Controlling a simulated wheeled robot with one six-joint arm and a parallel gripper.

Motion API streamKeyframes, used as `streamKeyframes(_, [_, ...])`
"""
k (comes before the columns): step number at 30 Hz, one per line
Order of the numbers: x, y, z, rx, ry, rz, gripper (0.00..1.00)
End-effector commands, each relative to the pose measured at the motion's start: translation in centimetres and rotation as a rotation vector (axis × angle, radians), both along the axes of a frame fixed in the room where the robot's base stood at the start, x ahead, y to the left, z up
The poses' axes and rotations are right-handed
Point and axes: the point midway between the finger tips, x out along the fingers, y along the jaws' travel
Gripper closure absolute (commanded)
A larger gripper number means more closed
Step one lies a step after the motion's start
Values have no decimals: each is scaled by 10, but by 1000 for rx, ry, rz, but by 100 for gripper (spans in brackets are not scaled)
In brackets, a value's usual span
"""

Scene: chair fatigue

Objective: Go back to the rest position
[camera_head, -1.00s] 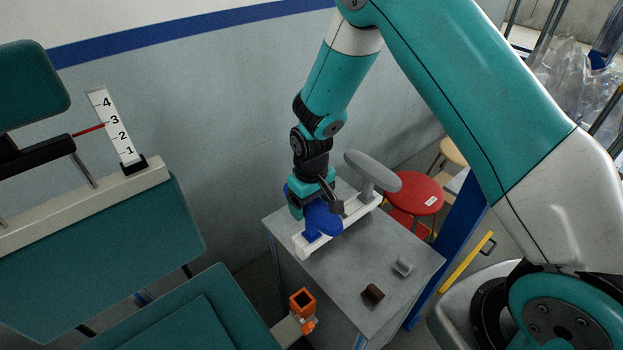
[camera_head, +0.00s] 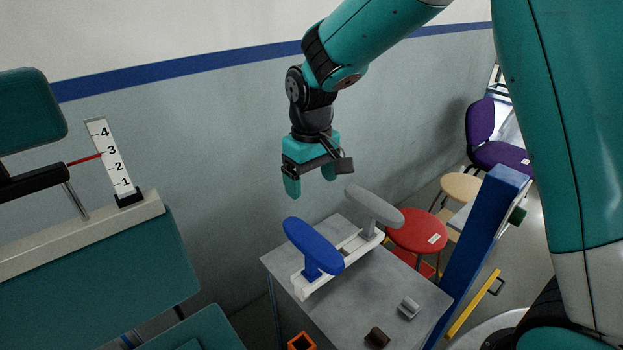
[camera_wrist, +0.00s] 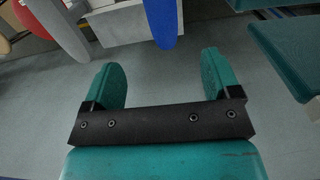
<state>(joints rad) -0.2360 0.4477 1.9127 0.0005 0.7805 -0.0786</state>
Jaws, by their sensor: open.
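My gripper (camera_head: 308,183) is open and empty, its teal fingers pointing down in the air above the grey table. It is clear of the blue armrest pad (camera_head: 313,246), which stands on a white rail (camera_head: 303,288) on the table (camera_head: 365,300). A grey armrest pad (camera_head: 374,206) stands on the same rail, further back. In the wrist view my gripper (camera_wrist: 162,85) shows its two teal fingers apart with only floor between them. Part of the blue pad (camera_wrist: 165,18) shows at the top of that view.
A teal chair with a number scale (camera_head: 113,158) stands at the left. A red stool (camera_head: 416,232) and a purple chair (camera_head: 490,140) are behind the table. A blue post (camera_head: 485,250) rises at its right. A small grey part (camera_head: 409,307) and a brown part (camera_head: 377,338) lie on the table.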

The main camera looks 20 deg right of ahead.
Motion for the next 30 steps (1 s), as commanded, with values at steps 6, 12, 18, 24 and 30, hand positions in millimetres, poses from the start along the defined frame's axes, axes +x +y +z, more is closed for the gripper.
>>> streamKeyframes(6, [0,0,0,0,0,0,17])
streamKeyframes(12, [-2,1,2,4,-2,3,17])
streamKeyframes(18, [-46,12,35,78,-20,61,17])
streamKeyframes(24, [-141,31,75,217,-44,176,17])
streamKeyframes(30, [-218,42,89,322,-54,267,17])
